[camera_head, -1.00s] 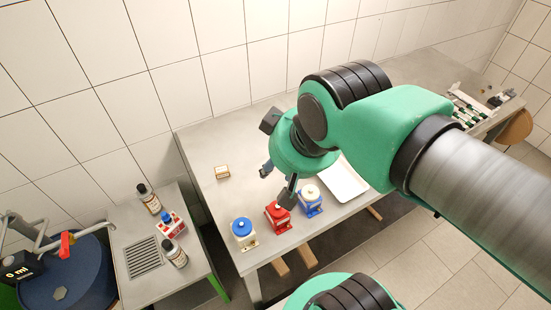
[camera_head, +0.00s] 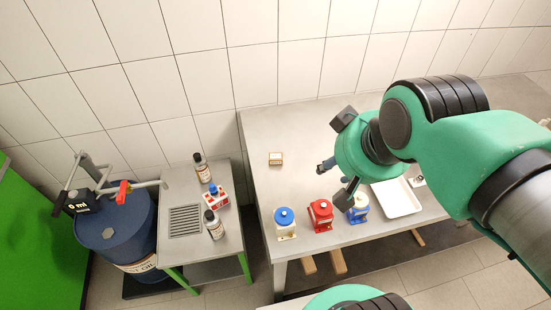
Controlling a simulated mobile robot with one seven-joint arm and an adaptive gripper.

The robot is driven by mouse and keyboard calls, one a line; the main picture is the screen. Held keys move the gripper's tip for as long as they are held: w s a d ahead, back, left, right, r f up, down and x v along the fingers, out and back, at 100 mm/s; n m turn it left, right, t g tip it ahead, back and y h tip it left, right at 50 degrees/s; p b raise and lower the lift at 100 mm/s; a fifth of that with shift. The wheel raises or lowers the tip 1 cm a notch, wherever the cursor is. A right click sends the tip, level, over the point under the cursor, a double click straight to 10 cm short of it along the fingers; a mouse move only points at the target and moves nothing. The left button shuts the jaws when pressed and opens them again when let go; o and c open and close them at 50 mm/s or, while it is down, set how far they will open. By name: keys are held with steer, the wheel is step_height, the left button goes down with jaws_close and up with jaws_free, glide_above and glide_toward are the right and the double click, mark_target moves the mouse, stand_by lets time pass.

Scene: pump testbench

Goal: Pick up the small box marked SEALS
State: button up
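A small tan box with a pale top (camera_head: 275,159) lies on the grey metal table (camera_head: 262,128), near its left end. Any marking on it is too small to read. My gripper (camera_head: 334,180) is in the air to the right of the box in the picture, clear of it. Its two dark fingers are spread apart, with nothing seen between them. The box is in full view and my arm does not cover it.
A blue-topped pump (camera_head: 285,222), a red pump (camera_head: 321,213) and a white-and-blue pump (camera_head: 358,207) stand along the front edge. A white tray (camera_head: 397,199) lies right of them. A lower side table (camera_head: 200,253) with bottles and a blue drum (camera_head: 115,232) stand left.

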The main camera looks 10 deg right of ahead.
steer(key=o, duration=0.7)
steer(key=shift+w, duration=0.15)
steer(key=w+a+f+m+g+p, duration=0.1)
steer(key=w+f+g, duration=0.15)
steer(key=w, duration=0.85)
steer(key=w+a+f+g, duration=0.1)
steer(key=w+f, duration=0.2)
steer(key=w, duration=0.7)
steer(key=w+a+f, duration=0.1)
steer(key=w+f, duration=0.3)
steer(key=f, duration=0.1)
steer(key=w+a+f+g, duration=0.1)
steer(key=w+f, duration=0.4)
steer(key=f, duration=0.1)
steer(key=w+a+f+m+g, duration=0.1)
steer(key=w+f, duration=0.3)
steer(key=f, duration=0.1)
steer(key=shift+w+f+p, duration=0.2)
steer(key=shift+f+p, duration=0.1)
steer(key=shift+p, duration=0.1)
